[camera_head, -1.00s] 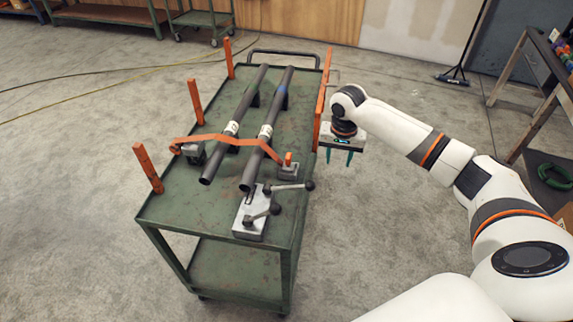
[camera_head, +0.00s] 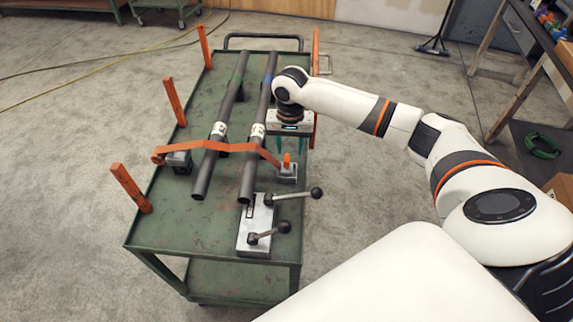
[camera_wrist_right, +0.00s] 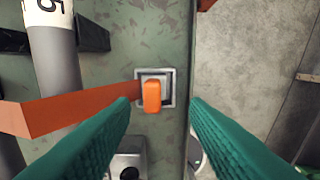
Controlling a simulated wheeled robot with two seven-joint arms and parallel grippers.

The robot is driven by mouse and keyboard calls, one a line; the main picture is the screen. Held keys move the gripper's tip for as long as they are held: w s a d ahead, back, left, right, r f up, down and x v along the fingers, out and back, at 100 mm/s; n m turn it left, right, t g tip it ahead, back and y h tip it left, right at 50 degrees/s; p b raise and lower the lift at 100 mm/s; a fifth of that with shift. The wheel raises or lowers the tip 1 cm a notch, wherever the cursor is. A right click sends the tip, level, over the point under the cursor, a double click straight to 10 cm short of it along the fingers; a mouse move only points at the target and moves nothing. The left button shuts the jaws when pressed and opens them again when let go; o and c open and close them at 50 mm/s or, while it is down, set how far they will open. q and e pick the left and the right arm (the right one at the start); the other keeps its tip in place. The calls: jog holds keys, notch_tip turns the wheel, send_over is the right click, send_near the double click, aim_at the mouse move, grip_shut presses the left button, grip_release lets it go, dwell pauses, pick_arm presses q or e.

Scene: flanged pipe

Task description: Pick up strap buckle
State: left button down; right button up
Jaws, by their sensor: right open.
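An orange strap (camera_head: 225,147) runs across two grey pipes on the cart. Its right end has an upright orange tab, apparently the strap buckle (camera_head: 287,161), at a small metal block (camera_head: 287,176). In the right wrist view the buckle (camera_wrist_right: 152,97) stands over the square metal block (camera_wrist_right: 168,75). My right gripper (camera_head: 289,145) is open and empty, with green fingers pointing down just beyond the buckle in the head view. In the wrist view the buckle shows between the fingertips (camera_wrist_right: 160,103), apart from both. My left gripper is out of view.
The green cart (camera_head: 170,230) has orange posts (camera_head: 131,188) along its left side and an orange rail (camera_head: 315,70) at right. A clamp block (camera_head: 254,236) with two black-knobbed levers stands nearer. The pipes (camera_head: 215,165) lie left of the buckle.

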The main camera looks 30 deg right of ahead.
aim_at(287, 158)
jog(key=f, duration=0.4)
jog(key=shift+w+a+f, duration=0.15)
jog(key=shift+w+a, duration=0.05)
jog(key=shift+a, duration=0.1)
jog(key=shift+f, duration=0.35)
jog(key=shift+w+f, duration=0.1)
jog(key=shift+f, duration=0.1)
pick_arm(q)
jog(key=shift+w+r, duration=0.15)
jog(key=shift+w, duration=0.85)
pick_arm(e)
grip_shut()
